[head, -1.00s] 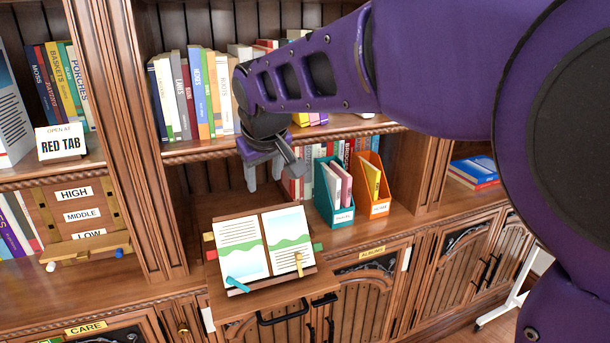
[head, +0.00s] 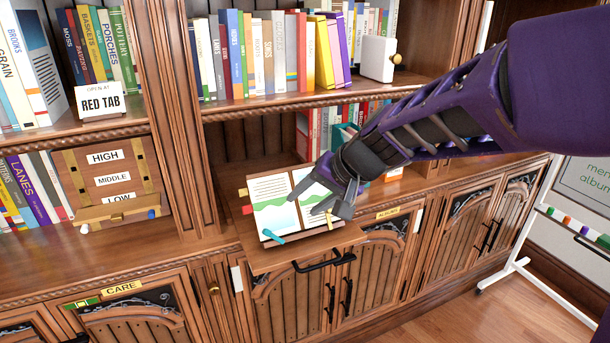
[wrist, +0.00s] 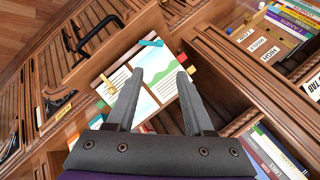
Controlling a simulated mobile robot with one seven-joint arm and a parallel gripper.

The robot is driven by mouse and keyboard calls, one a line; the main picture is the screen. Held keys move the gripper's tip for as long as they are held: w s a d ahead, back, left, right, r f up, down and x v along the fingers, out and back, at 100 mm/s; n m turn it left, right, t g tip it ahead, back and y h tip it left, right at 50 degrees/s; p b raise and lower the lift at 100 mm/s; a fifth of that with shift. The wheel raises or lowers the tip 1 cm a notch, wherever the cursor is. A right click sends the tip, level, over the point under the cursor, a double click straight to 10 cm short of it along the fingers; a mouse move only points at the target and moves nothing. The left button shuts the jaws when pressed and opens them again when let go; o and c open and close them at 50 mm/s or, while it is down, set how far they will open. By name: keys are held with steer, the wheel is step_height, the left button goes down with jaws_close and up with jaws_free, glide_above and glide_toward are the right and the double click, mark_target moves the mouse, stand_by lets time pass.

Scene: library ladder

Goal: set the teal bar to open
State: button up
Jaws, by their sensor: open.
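The teal bar (head: 273,236) is a small tilted piece at the lower left edge of an open book (head: 272,192) on a wooden stand. It also shows in the wrist view (wrist: 152,43), at the book's upper edge there, beyond my fingertips. My gripper (head: 322,203) is open and empty, over the book's right page in the head view. In the wrist view my gripper (wrist: 160,73) has its two fingers apart over the pages, not touching the teal bar. A yellow bar (wrist: 107,83) lies at the other page, left of the fingers.
The stand sits on a pulled-out wooden board (head: 300,257) with a black handle (head: 325,261) below. A sign reading "OPEN AT RED TAB" (head: 101,101) stands on the left shelf. A HIGH/MIDDLE/LOW panel (head: 105,178) is below it. Books fill the shelf above.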

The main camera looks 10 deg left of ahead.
mark_target(275, 237)
steer(key=x, duration=1.7)
steer(key=shift+w+f+b, duration=0.1)
steer(key=shift+w+b, duration=0.05)
steer(key=shift+b, duration=0.2)
jaws_close()
